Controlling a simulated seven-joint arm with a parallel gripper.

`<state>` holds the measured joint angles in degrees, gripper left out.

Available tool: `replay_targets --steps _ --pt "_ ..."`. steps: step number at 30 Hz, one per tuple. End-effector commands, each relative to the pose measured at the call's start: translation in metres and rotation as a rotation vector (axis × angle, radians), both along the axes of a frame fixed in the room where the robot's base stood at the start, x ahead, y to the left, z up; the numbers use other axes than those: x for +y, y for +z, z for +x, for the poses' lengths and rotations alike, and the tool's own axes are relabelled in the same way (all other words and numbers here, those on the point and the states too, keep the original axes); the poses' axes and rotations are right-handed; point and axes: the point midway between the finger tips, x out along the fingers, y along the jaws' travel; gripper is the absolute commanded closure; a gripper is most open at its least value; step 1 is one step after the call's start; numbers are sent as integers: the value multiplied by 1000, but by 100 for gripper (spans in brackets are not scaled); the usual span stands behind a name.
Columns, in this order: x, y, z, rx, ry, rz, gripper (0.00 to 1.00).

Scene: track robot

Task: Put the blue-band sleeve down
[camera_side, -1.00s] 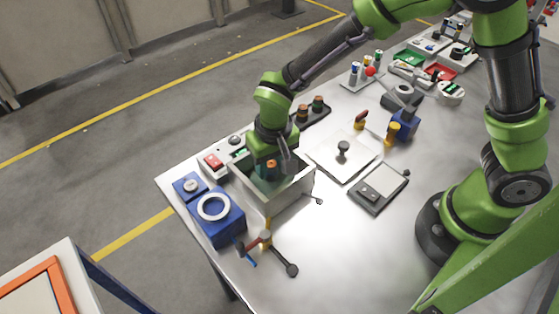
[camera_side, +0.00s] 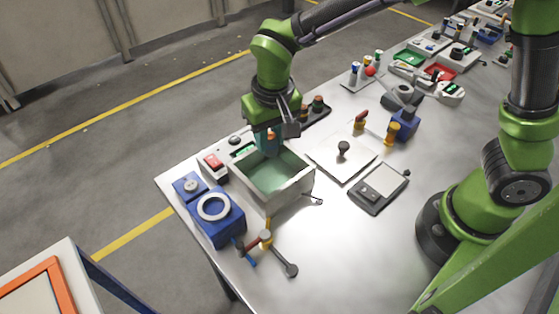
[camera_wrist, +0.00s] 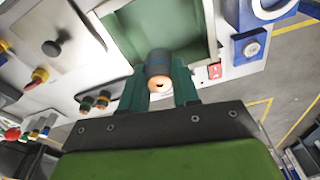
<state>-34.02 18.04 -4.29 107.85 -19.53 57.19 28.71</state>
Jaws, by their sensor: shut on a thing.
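My gripper (camera_side: 267,146) is shut on a sleeve and holds it upright above the back part of a grey open box (camera_side: 290,192). In the wrist view the sleeve (camera_wrist: 158,66) sits between the two green fingers of my gripper (camera_wrist: 160,76). It has a dark blue-grey body and a copper-coloured end with a dark hole facing the camera. Most of its sides are hidden by the fingers. The box has a pale green floor, also visible in the wrist view (camera_wrist: 140,25), and no loose part shows on its visible floor.
A black rack with copper-topped sleeves (camera_side: 318,104) stands behind the box. A blue block with a white ring (camera_side: 214,206) and a red-switch box (camera_side: 212,162) are at its left. A clamp handle (camera_side: 291,270) lies in front. A plate with a knob (camera_side: 343,150) is to the right.

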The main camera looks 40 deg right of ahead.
Motion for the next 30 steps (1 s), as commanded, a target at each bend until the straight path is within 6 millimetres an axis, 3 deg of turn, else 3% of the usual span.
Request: replay_targets --steps 5,12,17,23,30 --pt "-21 11 12 7 -59 -6 100" --pt "-98 3 69 18 -168 -2 100" --pt "-136 2 95 12 -131 1 100" --pt "-138 4 106 0 -23 2 100" --pt "-138 -38 105 4 1 -1 100"
